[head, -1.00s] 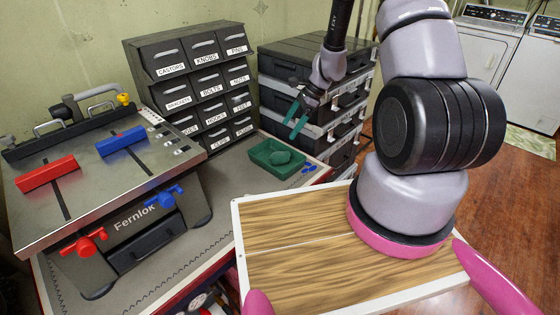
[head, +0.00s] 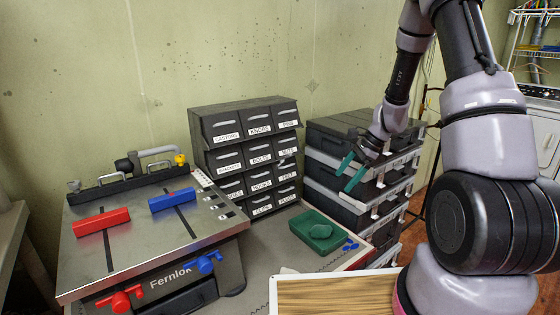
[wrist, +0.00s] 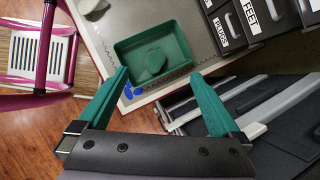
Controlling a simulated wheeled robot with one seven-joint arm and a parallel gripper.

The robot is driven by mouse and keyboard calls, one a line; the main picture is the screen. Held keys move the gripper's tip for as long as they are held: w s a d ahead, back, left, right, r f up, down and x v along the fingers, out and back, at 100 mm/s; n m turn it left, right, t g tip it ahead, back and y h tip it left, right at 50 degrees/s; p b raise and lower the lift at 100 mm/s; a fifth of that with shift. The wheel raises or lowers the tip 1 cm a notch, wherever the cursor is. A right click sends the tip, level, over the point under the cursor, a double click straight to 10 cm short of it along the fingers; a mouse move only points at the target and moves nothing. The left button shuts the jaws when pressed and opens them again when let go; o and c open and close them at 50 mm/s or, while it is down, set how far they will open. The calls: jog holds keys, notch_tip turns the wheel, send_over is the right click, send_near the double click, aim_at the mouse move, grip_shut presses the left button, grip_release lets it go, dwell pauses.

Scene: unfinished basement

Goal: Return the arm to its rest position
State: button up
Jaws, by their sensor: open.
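My gripper (head: 351,174) is open, with two teal fingers and nothing between them. In the head view it hangs in front of the stacked black cases, up and to the right of a green tray (head: 298,238). In the wrist view the open fingers (wrist: 160,103) point toward the green tray (wrist: 120,52), which lies beyond them on the workbench corner. A rounded green piece (wrist: 152,63) lies in the tray. My arm is bent, with its upper part rising out of the head view at the top right.
Stacked black cases (head: 333,188) stand close behind my gripper. A labelled drawer cabinet (head: 243,148) is to the left. A metal table (head: 140,235) with red and blue blocks is farther left. Small blue pieces (head: 350,246) lie beside the tray. Wooden floor (head: 417,215) shows at right.

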jog(key=s+a+r+n+t+h, duration=0.1)
jog(key=s+r+n, duration=0.2)
jog(key=r, duration=0.7)
jog(key=s+a+r+n+t, duration=0.1)
jog(key=s+r+n, duration=0.25)
jog(key=r, duration=0.65)
jog(key=s+r+n+t+h, duration=0.1)
jog(key=s+r+n+t, duration=0.1)
jog(key=s+r, duration=0.4)
jog(key=s+d+r+n+t+h, duration=0.1)
jog(key=s+r+n+t, duration=0.1)
jog(key=s+r+n, duration=0.2)
jog(key=s+r, duration=0.3)
jog(key=s, duration=0.4)
jog(key=shift+s+d+t+h, duration=0.15)
jog(key=shift+d+t+h, duration=0.15)
jog(key=shift+h, duration=0.1)
